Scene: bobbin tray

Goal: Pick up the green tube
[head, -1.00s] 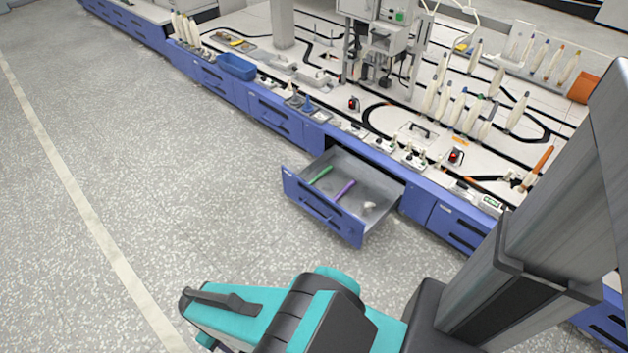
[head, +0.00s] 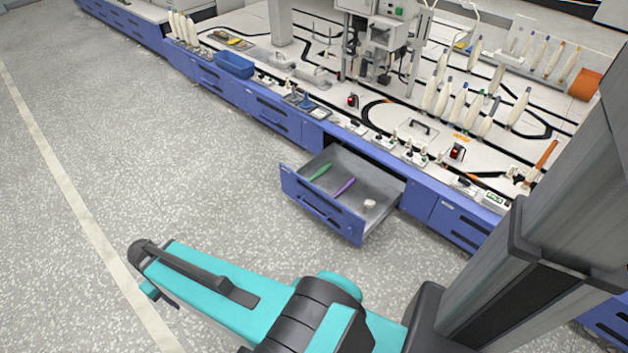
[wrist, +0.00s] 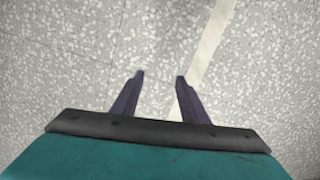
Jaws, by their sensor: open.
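The green tube (head: 320,172) lies in the open drawer (head: 371,187), near its left side, in the head view. A purple tube (head: 345,187) lies to its right in the same drawer. My gripper (wrist: 159,75) shows in the wrist view with its two dark fingers apart and nothing between them. It is over the bare floor, well away from the drawer. In the head view the arm stretches to the left in front of the drawer, and the fingers are hard to make out. The green tube is not in the wrist view.
A small white object (head: 370,203) lies at the drawer's right. The blue bench (head: 270,118) carries a blue bin (head: 235,65), several bobbins and machinery above the drawer. The speckled floor (head: 130,150) to the left is clear, with a pale stripe (head: 75,210).

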